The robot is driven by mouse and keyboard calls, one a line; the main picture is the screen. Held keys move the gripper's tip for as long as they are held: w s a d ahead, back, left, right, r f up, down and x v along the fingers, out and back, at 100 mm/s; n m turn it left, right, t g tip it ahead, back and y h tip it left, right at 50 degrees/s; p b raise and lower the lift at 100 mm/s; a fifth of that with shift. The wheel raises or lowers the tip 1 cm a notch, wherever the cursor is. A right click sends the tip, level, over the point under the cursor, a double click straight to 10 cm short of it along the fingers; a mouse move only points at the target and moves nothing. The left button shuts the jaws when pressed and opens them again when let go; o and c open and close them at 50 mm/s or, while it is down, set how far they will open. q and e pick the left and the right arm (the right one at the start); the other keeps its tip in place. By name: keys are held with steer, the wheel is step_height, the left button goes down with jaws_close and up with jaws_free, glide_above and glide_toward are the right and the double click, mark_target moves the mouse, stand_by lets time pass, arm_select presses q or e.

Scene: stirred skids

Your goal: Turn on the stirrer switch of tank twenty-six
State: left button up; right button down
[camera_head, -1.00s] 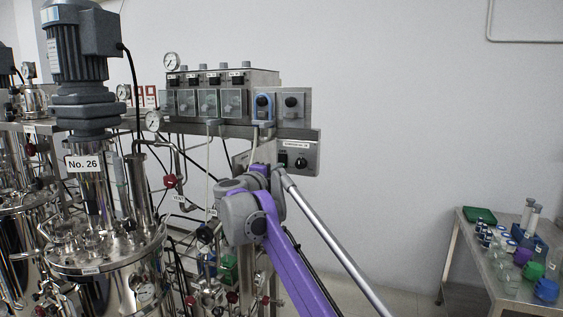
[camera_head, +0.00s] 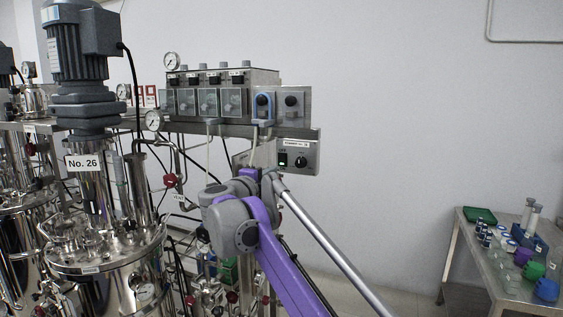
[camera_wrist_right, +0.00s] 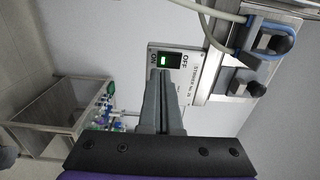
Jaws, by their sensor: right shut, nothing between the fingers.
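Tank twenty-six (camera_head: 115,277) stands at the left, with a "No. 26" label (camera_head: 83,162) below its grey motor. Its stirrer panel (camera_head: 312,152) is fixed to the steel frame right of it. The rocker switch (camera_head: 282,160) on this panel glows green. In the right wrist view the panel reads "STIRRER No. 26", and the lit switch (camera_wrist_right: 164,65) sits between ON and OFF marks. My right gripper (camera_wrist_right: 160,80) is shut and empty, its tips close to the switch. I cannot tell whether they touch it. In the head view my wrist hides the fingers. My left gripper is out of view.
A black knob (camera_head: 300,161) sits right of the switch. A steel table (camera_head: 498,262) with bottles stands at the right. The floor between is clear.

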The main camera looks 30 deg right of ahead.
steer(key=v, duration=0.3)
steer(key=shift+s+a, duration=0.25)
stand_by(0.4)
steer(key=s+a+f+n+t+y, duration=0.2)
steer(key=s+a+f+n+y, duration=0.2)
steer(key=a+f+n+y, duration=0.5)
steer(key=s+a+f+n+t+y, duration=0.35)
steer(key=a+n+y, duration=0.2)
steer(key=n, duration=0.55)
steer(key=s+d+f+n+g, duration=0.2)
steer(key=s+f+n+g, duration=0.2)
steer(key=s+f, duration=0.9)
steer(key=s+d+f+n+g, duration=0.2)
steer(key=s+f+n+g, duration=0.2)
steer(key=s+f, duration=0.9)
step_height(320, 180, down, 6)
steer(key=g, duration=0.3)
steer(key=shift+s+h, duration=0.3)
steer(key=shift+h, duration=0.05)
